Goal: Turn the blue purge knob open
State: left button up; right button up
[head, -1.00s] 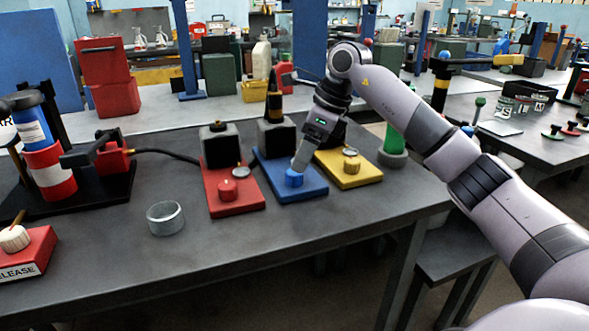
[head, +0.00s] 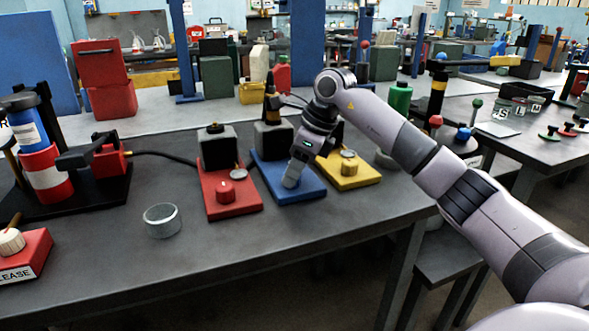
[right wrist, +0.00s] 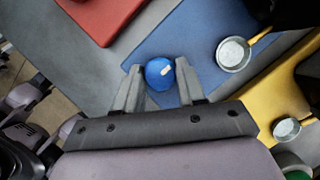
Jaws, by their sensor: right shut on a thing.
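The blue purge knob (right wrist: 158,74) is a round blue knob with a short white mark on top. It stands on the blue base plate (head: 312,190), the middle of three coloured plates. My right gripper (right wrist: 160,86) is shut on the knob, with a finger on each side of it in the right wrist view. In the head view my right gripper (head: 291,178) comes down over the blue plate and hides the knob. The white mark points up and right in the right wrist view. My left gripper is not in view.
A red plate (head: 238,208) with a red knob (head: 225,192) stands to the left, and a yellow plate (head: 361,179) to the right. The bench front is mostly clear.

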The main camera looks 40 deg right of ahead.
jog(key=shift+m, duration=0.3)
jog(key=m+h+p, duration=0.1)
jog(key=m, duration=0.1)
jog(key=shift+s+r+m+t+p, duration=0.1)
jog(key=shift+m+t+p, duration=0.2)
jog(key=m+h+p, duration=0.1)
jog(key=m, duration=0.1)
jog(key=shift+a+m, duration=0.1)
jog(key=shift+m, duration=0.2)
jog(key=m+h, duration=0.1)
jog(key=m, duration=0.2)
jog(key=shift+a+m+t+p, duration=0.15)
jog(key=shift+m+t+p, duration=0.15)
jog(key=shift+p, duration=0.05)
jog(key=m+h, duration=0.1)
jog(key=m, duration=0.2)
jog(key=shift+a+m+h, duration=0.1)
jog(key=shift+m+h, duration=0.2)
jog(key=shift+h, duration=0.1)
jog(key=m, duration=0.2)
jog(key=m+g+h, duration=0.1)
jog(key=m, duration=0.1)
jog(key=shift+m+h+p, duration=0.3)
jog(key=shift+m+p, duration=0.05)
jog(key=shift+m, duration=0.05)
jog(key=shift+g, duration=0.3)
jog(key=o, duration=1.1)
jog(key=shift+c, duration=0.2)
